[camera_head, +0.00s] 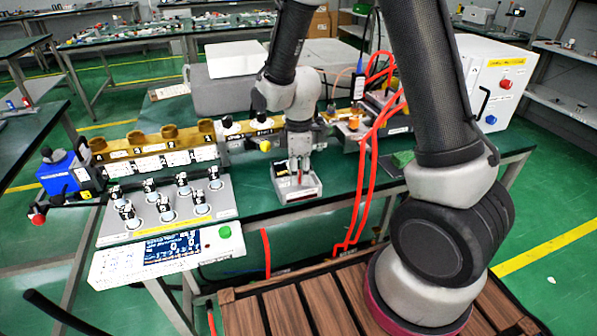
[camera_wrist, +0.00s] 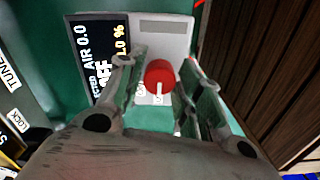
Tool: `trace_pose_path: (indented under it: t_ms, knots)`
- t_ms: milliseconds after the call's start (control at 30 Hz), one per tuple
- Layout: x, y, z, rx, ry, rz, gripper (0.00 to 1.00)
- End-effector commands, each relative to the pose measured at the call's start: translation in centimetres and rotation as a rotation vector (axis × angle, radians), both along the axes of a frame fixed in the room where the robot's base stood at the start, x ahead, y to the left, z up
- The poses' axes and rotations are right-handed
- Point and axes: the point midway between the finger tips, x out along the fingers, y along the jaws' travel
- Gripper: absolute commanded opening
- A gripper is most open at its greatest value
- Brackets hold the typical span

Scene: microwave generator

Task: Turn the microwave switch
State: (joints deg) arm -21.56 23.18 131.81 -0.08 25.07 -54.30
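A small white box (camera_head: 298,192) stands on the green bench, below my gripper (camera_head: 299,172). In the wrist view its light panel (camera_wrist: 160,40) carries a round red knob (camera_wrist: 158,75) with a white mark, and a dark display (camera_wrist: 98,50) showing "AIR 0.0" and "OFF". My gripper (camera_wrist: 157,78) points down over the box, its fingers apart with one on each side of the knob in the picture. I cannot tell whether they touch it. In the head view the fingers mostly hide the knob.
Left of the box stands a console with several black knobs (camera_head: 165,205) and a white display unit (camera_head: 165,255). A brass-coloured waveguide assembly (camera_head: 160,140) lies behind it. Red tubes (camera_head: 375,150) run down at the right. A white cabinet (camera_head: 500,80) stands at the back right.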

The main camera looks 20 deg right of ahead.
Motion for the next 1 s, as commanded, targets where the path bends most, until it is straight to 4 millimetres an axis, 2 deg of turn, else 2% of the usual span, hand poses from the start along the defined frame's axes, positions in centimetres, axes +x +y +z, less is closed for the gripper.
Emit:
trace_pose_path:
  t_ms: [333, 467, 567, 800, 1000]
  knots:
    - [0.0, 0.0, 0.0, 0.001, -0.001, -0.001, 0.51]
    - [0.1, 0.1, 1.0, 0.002, -0.004, -0.001, 0.51]
    - [0.1, 0.1, 2.7, 0.003, -0.006, -0.001, 0.51]
    - [0.1, 0.1, 8.1, 0.003, -0.006, -0.001, 0.51]
    - [0.1, 0.0, 11.1, 0.001, -0.002, -0.001, 0.51]
